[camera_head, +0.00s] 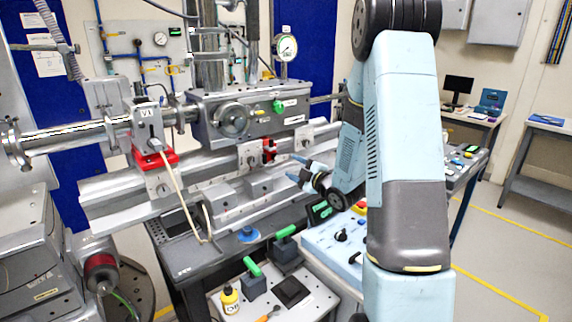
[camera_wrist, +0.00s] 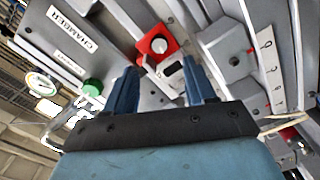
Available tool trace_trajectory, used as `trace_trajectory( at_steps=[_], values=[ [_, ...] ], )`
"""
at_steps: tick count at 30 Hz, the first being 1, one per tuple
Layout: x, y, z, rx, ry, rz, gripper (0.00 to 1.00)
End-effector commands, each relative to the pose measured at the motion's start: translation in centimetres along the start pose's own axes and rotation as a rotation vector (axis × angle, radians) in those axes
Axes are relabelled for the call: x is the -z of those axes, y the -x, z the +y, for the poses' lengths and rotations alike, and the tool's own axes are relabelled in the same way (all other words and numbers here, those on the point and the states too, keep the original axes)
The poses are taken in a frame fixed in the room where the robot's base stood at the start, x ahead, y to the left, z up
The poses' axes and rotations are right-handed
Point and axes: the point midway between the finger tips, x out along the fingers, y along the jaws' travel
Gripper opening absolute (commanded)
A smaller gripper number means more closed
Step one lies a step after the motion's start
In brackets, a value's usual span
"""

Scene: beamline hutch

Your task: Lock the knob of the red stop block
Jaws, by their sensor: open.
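The red stop block (camera_wrist: 143,48) sits on the grey rail, just beyond my fingertips in the wrist view. The block (camera_head: 269,144) looks small in the head view, below the grey chamber box. My gripper (camera_head: 297,168) is to the right of and a little below the block, pointing left toward the rail. In the wrist view my gripper (camera_wrist: 160,70) is open, its two blue fingers apart with nothing held between them. The knob lies ahead of the gap between the fingers, and I see no contact.
The chamber box (camera_head: 240,115) has a round handle and a green knob (camera_head: 279,106). Another red part (camera_head: 170,157) sits under the V1 valve at left. A cable hangs before the rail. Below are green-handled tools (camera_head: 254,267) and a control panel (camera_head: 335,237).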

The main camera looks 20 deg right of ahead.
Motion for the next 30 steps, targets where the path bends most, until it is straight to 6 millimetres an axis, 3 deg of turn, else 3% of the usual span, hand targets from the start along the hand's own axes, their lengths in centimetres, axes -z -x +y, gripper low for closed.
trace_trajectory(
  at_steps=[6,12,30],
  values=[
    [-0.1,3.7,0.0,-0.001,0.001,-0.002,0.55],
    [0.0,5.2,0.0,0.0,0.001,0.0,0.55],
    [0.1,5.4,0.1,0.005,0.0,-0.007,0.55]
  ],
)
